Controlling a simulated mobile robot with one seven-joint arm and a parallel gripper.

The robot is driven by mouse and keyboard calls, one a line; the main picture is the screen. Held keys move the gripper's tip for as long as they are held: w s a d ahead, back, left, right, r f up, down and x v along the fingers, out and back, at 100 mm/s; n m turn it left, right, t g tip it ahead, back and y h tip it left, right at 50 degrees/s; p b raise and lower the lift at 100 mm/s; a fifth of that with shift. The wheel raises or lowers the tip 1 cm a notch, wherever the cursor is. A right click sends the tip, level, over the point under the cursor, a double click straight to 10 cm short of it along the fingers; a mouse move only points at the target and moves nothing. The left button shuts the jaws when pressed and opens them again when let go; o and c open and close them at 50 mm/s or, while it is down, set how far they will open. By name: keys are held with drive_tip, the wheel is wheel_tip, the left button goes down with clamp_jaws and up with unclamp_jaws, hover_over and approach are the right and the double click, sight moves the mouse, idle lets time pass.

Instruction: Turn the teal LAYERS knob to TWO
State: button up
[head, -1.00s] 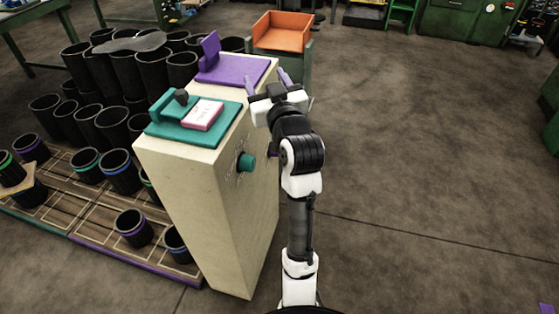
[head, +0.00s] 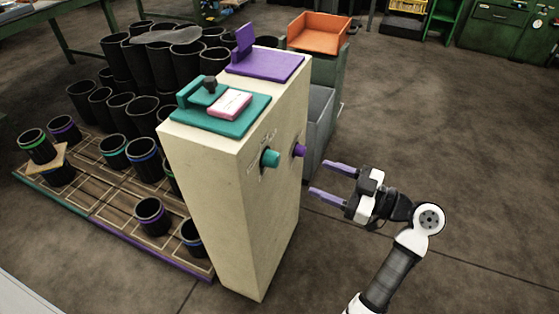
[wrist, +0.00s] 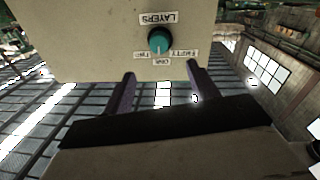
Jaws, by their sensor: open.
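The teal LAYERS knob (head: 270,158) is on the side face of the cream cabinet (head: 230,215). In the wrist view the knob (wrist: 159,40) sits among upside-down labels: LAYERS above, TWO at left, ONE below, EMPTY at right. A pale mark on the knob appears to point down at ONE. My gripper (head: 320,177) is open and empty, with purple fingers apart, to the right of the cabinet and clear of the knob. In the wrist view my gripper (wrist: 160,70) has its fingertips below the knob and labels.
A purple knob (head: 299,150) is on the same face, right of the teal one. Teal (head: 245,118) and purple (head: 270,65) plates lie on the cabinet top. Black sleeves stand at left. Grey and orange bins stand behind. The floor at right is clear.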

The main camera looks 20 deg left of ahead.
sight(278, 161)
drive_tip(key=a, duration=0.4)
drive_tip(key=w+a+p, duration=0.1)
drive_tip(key=a, duration=0.3)
drive_tip(key=a+p, duration=0.1)
drive_tip(key=a, duration=0.3)
drive_tip(key=shift+w, duration=0.25)
drive_tip(key=c, duration=1)
drive_tip(key=m+p, duration=0.3)
drive_tip(key=m, duration=0.2)
drive_tip(key=shift+r, duration=0.2)
drive_tip(key=shift+w+m+g+p, duration=0.1)
drive_tip(key=shift+m+g+p, duration=0.2)
drive_tip(key=shift+m+p, duration=1.15)
drive_tip(key=shift+f+m, duration=0.15)
drive_tip(key=shift+m, duration=0.3)
